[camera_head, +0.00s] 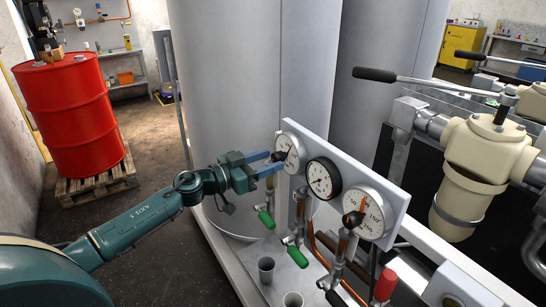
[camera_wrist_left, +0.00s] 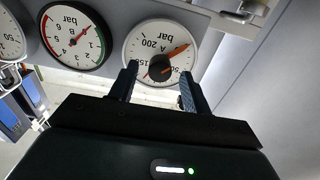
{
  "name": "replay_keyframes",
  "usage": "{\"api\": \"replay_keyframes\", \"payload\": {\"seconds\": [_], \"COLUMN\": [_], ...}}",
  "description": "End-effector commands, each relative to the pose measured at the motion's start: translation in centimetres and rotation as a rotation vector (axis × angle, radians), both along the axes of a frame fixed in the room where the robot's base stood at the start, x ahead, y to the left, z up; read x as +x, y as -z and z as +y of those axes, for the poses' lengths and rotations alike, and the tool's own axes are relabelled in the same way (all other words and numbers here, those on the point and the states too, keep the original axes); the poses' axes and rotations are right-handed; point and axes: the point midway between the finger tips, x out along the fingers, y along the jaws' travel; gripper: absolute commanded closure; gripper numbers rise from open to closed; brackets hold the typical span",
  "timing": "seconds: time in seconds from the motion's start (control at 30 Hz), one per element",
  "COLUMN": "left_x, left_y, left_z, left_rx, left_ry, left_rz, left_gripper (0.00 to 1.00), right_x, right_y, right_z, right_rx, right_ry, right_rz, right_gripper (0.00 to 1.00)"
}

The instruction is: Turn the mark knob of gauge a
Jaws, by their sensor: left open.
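Gauge a (camera_head: 291,147) is the leftmost round white dial on the grey panel in the head view. In the left wrist view gauge a (camera_wrist_left: 150,41) appears upside down, with an "A" and an orange pointer on its face. Its dark mark knob (camera_wrist_left: 160,69) sits at the dial's middle. My left gripper (camera_head: 277,162) is open in front of gauge a. In the left wrist view the fingers of my left gripper (camera_wrist_left: 158,80) stand on either side of the knob, with gaps visible; contact cannot be told. My right gripper is out of view.
The middle gauge (camera_head: 323,178) and right gauge (camera_head: 368,211) share the panel (camera_head: 398,198). Green-handled valves (camera_head: 297,256) and cups (camera_head: 266,269) are below. A cream filter housing (camera_head: 470,165) stands right. A red drum (camera_head: 70,115) stands on a pallet at left.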

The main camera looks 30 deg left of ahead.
Motion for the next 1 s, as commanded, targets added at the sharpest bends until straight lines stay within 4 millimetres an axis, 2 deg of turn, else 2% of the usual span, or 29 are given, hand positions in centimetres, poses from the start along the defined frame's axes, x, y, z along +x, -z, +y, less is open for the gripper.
{"api": "replay_keyframes", "payload": {"seconds": [0.2, 0.53, 1.0], "left_x": [1.6, 1.8, 1.8], "left_y": [0.0, 0.1, 0.1], "left_z": [-1.0, -1.1, -1.1], "left_rx": [-0.001, -0.001, 0.0], "left_ry": [0.0, 0.0, 0.0], "left_rz": [0.0, 0.001, 0.0], "left_gripper": [0.52, 0.53, 0.91], "right_x": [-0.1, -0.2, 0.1], "right_y": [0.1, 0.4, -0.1], "right_z": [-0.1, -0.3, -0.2], "right_rx": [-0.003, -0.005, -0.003], "right_ry": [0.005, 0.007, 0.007], "right_rz": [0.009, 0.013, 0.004], "right_gripper": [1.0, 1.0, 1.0]}}
